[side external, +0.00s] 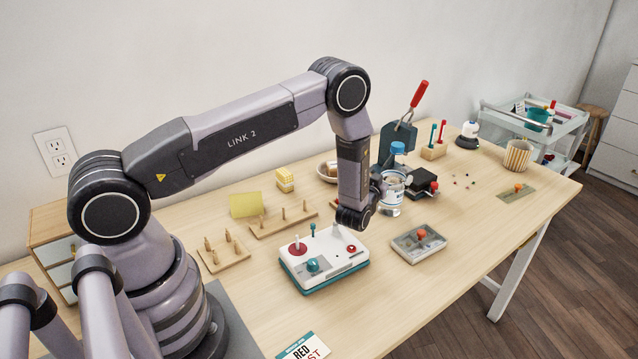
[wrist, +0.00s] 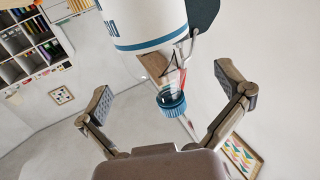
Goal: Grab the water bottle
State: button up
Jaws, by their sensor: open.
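The water bottle (side external: 394,182) stands upright on the table, clear with a white and blue label and a blue cap. In the wrist view the bottle (wrist: 146,22) appears upside down, its cap (wrist: 171,104) pointing down between the fingers. My gripper (side external: 379,185) is just left of the bottle in the side view, at about label height. In the wrist view my gripper (wrist: 170,100) is open, with a finger on each side of the cap and clear gaps. Its fingers are small and partly hidden in the side view.
A black box (side external: 423,182) sits close behind the bottle, near a dark upright tool with a red handle (side external: 419,94). A grey switch box (side external: 418,243) and a white and teal control box (side external: 323,258) stand in front. The table's right front is mostly clear.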

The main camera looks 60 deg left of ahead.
aim_at(389, 182)
jog(key=f, duration=0.1)
jog(key=w+f, duration=0.1)
jog(key=f, duration=0.1)
jog(key=shift+w+a, duration=0.35)
jog(key=shift+w+a+f, duration=0.1)
jog(key=shift+w+a, duration=0.1)
jog(key=shift+w, duration=0.35)
jog(key=c, duration=1.3)
